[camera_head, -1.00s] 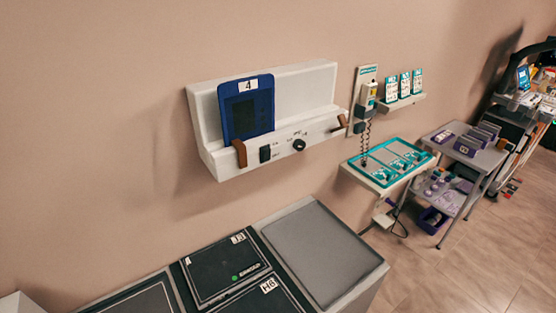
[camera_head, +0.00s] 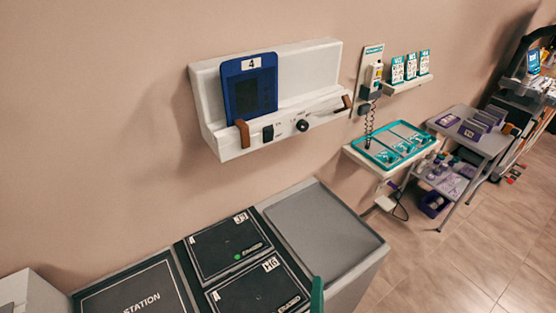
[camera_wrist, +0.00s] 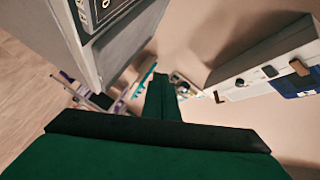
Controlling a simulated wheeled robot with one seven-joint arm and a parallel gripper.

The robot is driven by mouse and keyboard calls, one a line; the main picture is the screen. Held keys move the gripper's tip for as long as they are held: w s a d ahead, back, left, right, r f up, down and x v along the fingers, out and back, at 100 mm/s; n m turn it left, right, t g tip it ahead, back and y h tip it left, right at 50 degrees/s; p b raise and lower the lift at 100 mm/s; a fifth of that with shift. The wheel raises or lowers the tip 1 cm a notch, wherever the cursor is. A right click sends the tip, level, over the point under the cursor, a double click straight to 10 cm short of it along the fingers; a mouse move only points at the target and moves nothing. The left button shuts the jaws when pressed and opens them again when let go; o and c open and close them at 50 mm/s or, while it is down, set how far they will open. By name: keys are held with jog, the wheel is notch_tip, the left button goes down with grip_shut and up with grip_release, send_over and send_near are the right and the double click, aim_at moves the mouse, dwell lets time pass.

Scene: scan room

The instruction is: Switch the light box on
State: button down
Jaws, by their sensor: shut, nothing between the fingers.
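The light box (camera_head: 325,75) is a white wall-mounted unit with a ledge. A blue panel marked 4 (camera_head: 249,98) stands on it between brown clips. Its front face carries a black rocker switch (camera_head: 268,133) and a round black knob (camera_head: 303,126). Which way the rocker is set is too small to tell. In the wrist view the light box (camera_wrist: 262,52) is at the right, turned over. My green gripper (camera_wrist: 160,92) is shut and empty, apart from the box. Its green tip (camera_head: 317,296) shows at the head view's bottom edge, lower than the box.
Below the box is a counter with black labelled panels (camera_head: 228,247) and a grey bare top (camera_head: 318,228). To the right are a handset on a wall plate (camera_head: 372,75), a teal tray (camera_head: 395,145) on a shelf and a grey cart (camera_head: 470,130). Wall in front of the box is clear.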

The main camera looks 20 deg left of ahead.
aim_at(271, 131)
jog(key=w+a+r+y, duration=0.4)
jog(key=w+r+y, duration=0.2)
jog(key=w+r, duration=0.6)
notch_tip(271, 131, up, 16)
jog(key=a+n+g+y, duration=0.2)
jog(key=n+g+y, duration=0.1)
jog(key=y, duration=0.4)
jog(key=shift+s+a+g, duration=0.4)
jog(key=shift+s, duration=0.05)
jog(key=shift+w+a+r, duration=0.1)
jog(key=x, duration=1.3)
jog(key=shift+w+a+r, duration=0.1)
jog(key=shift+w+a, duration=0.15)
jog(key=shift+a, duration=0.05)
